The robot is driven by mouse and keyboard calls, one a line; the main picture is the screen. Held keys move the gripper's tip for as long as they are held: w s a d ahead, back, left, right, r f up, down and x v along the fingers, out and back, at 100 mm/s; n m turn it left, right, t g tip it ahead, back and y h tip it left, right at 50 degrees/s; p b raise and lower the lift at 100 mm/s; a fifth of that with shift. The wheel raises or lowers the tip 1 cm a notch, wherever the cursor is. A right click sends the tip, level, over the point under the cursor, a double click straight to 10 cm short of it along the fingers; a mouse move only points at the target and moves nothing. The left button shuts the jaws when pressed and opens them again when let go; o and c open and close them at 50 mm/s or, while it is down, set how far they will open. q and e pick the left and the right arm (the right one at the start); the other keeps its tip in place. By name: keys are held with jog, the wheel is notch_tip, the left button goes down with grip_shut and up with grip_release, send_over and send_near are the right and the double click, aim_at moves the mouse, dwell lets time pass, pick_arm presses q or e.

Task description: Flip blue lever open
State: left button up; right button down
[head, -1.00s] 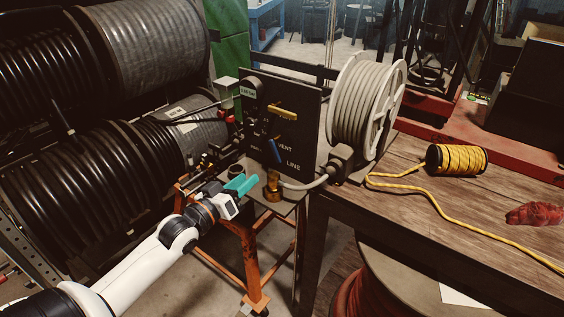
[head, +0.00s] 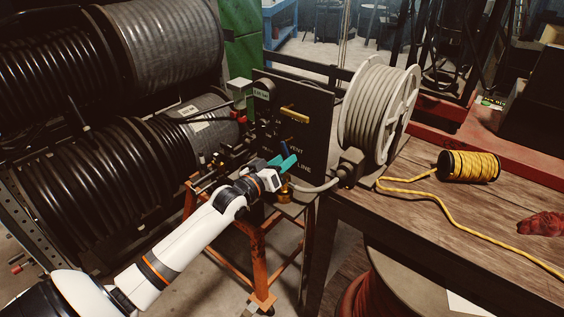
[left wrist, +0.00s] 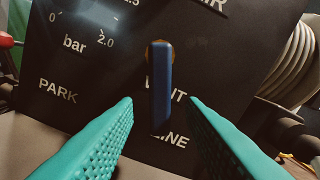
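The blue lever (left wrist: 160,88) hangs straight down from a brass pivot on a black panel (left wrist: 95,85) in the left wrist view. It covers part of the VENT and LINE lettering. In the head view only the top of the blue lever (head: 284,141) shows clearly above my gripper. My left gripper (left wrist: 160,108) has its teal fingers spread, one on each side of the lever's lower end. They look apart from the lever, and nothing is held. In the head view the left gripper (head: 284,162) is in front of the panel. My right gripper is not in view.
A yellow lever (head: 294,114) sits higher on the panel. A white hose reel (head: 375,112) stands to the right, with a grey hose near the panel's base. Yellow rope (head: 470,167) and a red rag (head: 541,224) lie on the wooden bench. Black hose coils (head: 85,175) fill the left.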

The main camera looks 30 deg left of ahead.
pick_arm(q)
grip_shut()
jog(key=m, duration=0.1)
jog(key=a+m+p, duration=0.1)
jog(key=shift+m, duration=0.4)
jog(key=shift+w+a+f+m+p, duration=0.1)
jog(key=shift+a+m+p, duration=0.1)
jog(key=shift+m, duration=0.4)
jog(key=shift+a+f+m+p, duration=0.1)
jog(key=shift+a+m+p, duration=0.05)
jog(key=shift+m, duration=0.45)
grip_release()
jog(key=shift+d, duration=0.1)
